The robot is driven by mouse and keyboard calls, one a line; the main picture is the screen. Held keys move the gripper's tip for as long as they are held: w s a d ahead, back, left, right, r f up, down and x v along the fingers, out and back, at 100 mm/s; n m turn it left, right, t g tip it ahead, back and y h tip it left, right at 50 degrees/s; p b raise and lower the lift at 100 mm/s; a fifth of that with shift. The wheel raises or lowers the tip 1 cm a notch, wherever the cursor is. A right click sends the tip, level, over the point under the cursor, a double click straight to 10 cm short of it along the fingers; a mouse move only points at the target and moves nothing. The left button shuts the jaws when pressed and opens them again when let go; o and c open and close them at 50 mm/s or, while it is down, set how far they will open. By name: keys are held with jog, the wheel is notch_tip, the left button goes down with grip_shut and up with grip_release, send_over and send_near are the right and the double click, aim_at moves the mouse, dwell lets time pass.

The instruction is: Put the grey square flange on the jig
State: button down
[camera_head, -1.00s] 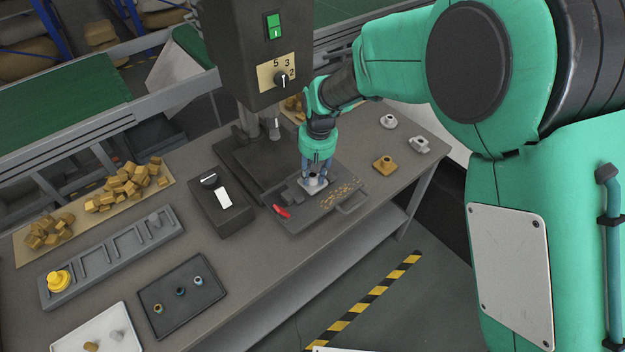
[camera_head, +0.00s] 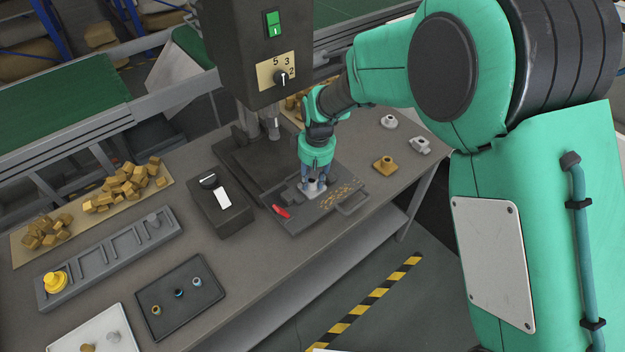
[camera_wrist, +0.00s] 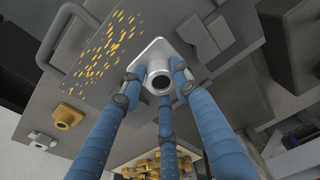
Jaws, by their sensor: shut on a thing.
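The grey square flange (camera_wrist: 150,56), a square plate with a round hollow hub, is between the blue fingers of my gripper (camera_wrist: 158,88). The fingers close around its hub. In the head view the flange (camera_head: 312,188) is low over the dark jig plate (camera_head: 291,222), partly hidden by the fingers of my gripper (camera_head: 315,180). The jig has a red clamp handle (camera_head: 281,211), a loop handle and grey stop blocks (camera_wrist: 198,38) beside the flange. I cannot tell whether the flange touches the plate.
Brass chips lie on the jig's right side. A brass flange (camera_head: 384,164) and two grey parts (camera_head: 389,121) (camera_head: 420,145) stand to the right. The drill press (camera_head: 245,50) rises behind; a black control box (camera_head: 221,205) stands left.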

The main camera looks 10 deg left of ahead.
aim_at(315, 182)
dwell(0.3)
jog(key=c, duration=1.3)
grip_release()
jog(key=r+p, duration=0.1)
jog(key=r, duration=0.7)
jog(key=d+r+p, duration=0.1)
jog(key=r, duration=0.3)
jog(key=shift+s+p, duration=0.35)
jog(key=shift+s, duration=0.05)
